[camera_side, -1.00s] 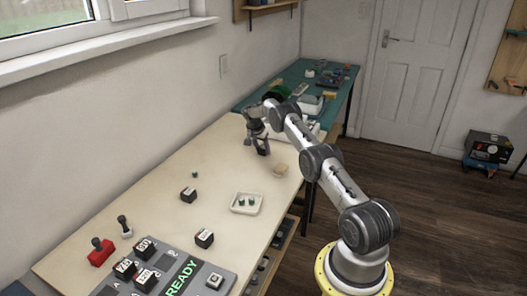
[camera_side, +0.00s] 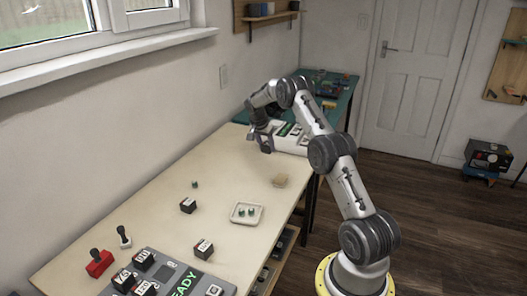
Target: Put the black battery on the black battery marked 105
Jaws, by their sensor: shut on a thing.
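My gripper (camera_side: 265,141) is at the far end of the pale table, in front of a white device. It is shut on a small black block, probably the black battery (camera_side: 267,148), mostly hidden by the fingers. Other black batteries with white labels stand on the table: one in the middle (camera_side: 188,205), one nearer the front (camera_side: 203,249), and several on the grey panel (camera_side: 168,272) at the lower left, including one at its back (camera_side: 145,260). The labels are too small to read surely, so I cannot tell which is marked 105.
The white device (camera_side: 293,143) is close behind my gripper.

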